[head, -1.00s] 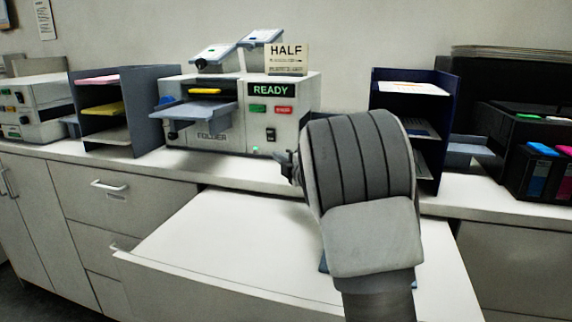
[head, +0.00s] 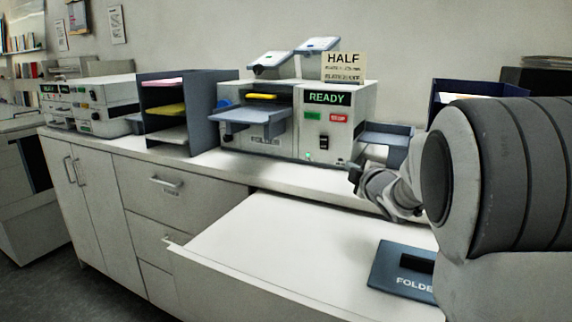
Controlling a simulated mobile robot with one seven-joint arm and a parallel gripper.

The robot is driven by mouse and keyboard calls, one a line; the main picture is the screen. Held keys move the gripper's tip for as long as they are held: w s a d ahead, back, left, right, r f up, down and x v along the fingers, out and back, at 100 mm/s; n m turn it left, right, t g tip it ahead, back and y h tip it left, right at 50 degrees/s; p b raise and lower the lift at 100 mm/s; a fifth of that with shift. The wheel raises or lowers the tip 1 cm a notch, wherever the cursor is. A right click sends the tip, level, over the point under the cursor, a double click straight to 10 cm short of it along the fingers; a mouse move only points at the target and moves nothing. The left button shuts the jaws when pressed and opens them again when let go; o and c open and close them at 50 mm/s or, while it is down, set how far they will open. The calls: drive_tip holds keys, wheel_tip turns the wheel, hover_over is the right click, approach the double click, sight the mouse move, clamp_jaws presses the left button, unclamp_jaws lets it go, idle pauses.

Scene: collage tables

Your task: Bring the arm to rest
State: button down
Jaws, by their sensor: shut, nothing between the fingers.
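My arm fills the right side of the head view, with its large grey elbow close to the camera. My gripper (head: 355,173) shows as a small dark tip beyond the forearm, just in front of the folder machine's lower right corner. It is shut and holds nothing. The folder machine (head: 362,110) stands on the counter, with a READY display and a HALF sign (head: 343,66) on top. I cannot tell whether the gripper touches the machine.
A pulled-out white work surface (head: 255,235) lies below the counter, with a blue FOLDER plate (head: 392,272) on it, partly hidden by my arm. A dark paper sorter (head: 202,110) stands left of the machine. A second machine (head: 108,92) stands farther left. Floor shows at lower left.

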drive_tip(key=s+m+g+h, duration=0.3)
drive_tip(key=s+m+g, duration=0.2)
drive_tip(key=s+m, duration=0.8)
drive_tip(key=s+a+f+m+g+y, duration=0.1)
drive_tip(key=s+a+f+g, duration=0.1)
drive_tip(key=s, duration=0.7)
drive_tip(key=s+a+f+m+g+p, duration=0.1)
drive_tip(key=s+a+f+g, duration=0.15)
drive_tip(key=s, duration=0.65)
drive_tip(key=s+a+f+m+g+y, duration=0.1)
drive_tip(key=s+a+f+g, duration=0.15)
drive_tip(key=s, duration=0.65)
wheel_tip(320, 180, up, 16)
drive_tip(key=t+p, duration=0.1)
drive_tip(key=p, duration=1.5)
drive_tip(key=c, duration=1.6)
unclamp_jaws()
drive_tip(key=shift+f, duration=0.15)
